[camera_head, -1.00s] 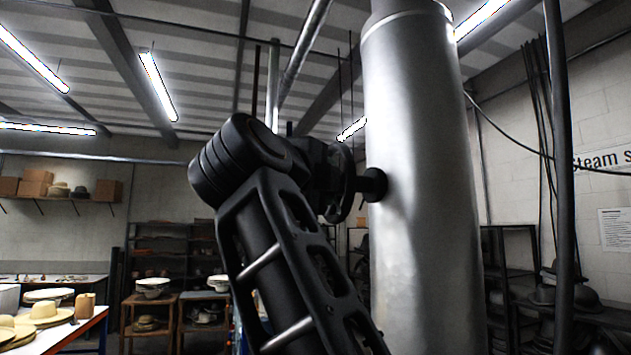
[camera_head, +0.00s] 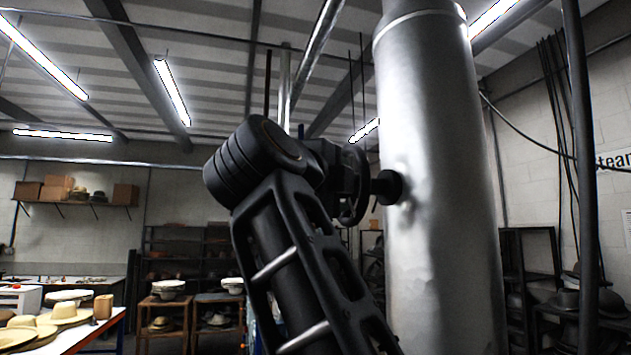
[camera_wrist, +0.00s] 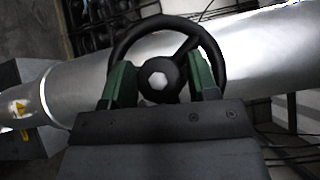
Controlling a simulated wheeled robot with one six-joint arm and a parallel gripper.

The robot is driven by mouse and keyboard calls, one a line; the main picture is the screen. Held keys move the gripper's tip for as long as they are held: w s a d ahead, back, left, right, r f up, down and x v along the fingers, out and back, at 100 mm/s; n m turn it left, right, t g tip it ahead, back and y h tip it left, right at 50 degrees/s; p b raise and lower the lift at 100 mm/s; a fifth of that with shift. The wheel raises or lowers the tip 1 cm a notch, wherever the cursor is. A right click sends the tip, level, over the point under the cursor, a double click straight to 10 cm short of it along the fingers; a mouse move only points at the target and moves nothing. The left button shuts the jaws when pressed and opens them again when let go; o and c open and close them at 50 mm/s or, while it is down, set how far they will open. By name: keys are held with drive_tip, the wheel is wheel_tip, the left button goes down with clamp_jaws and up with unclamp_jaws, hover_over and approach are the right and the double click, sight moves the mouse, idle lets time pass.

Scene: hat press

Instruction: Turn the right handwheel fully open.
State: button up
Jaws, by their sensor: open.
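A black handwheel (camera_head: 354,185) stands out from the left side of a large silver column on a short black stem (camera_head: 386,187). In the wrist view the handwheel (camera_wrist: 207,43) shows face on, with a round hub and a pale hexagonal centre. My gripper (camera_wrist: 160,82) is open, its two green-lined fingers on either side of the hub and overlapping the lower part of the wheel. I cannot tell whether the fingers touch the rim or spokes. In the head view my arm hides the gripper's fingertips and part of the wheel.
The silver column (camera_head: 440,150) fills the space behind the wheel. A dark vertical pipe (camera_head: 581,150) stands to its right. A table with straw hats (camera_head: 65,312) is at the lower left, and shelves (camera_head: 185,250) stand at the back.

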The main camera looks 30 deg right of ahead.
drive_tip(key=v, duration=1.3)
drive_tip(key=shift+a, duration=0.15)
drive_tip(key=shift+s, duration=0.1)
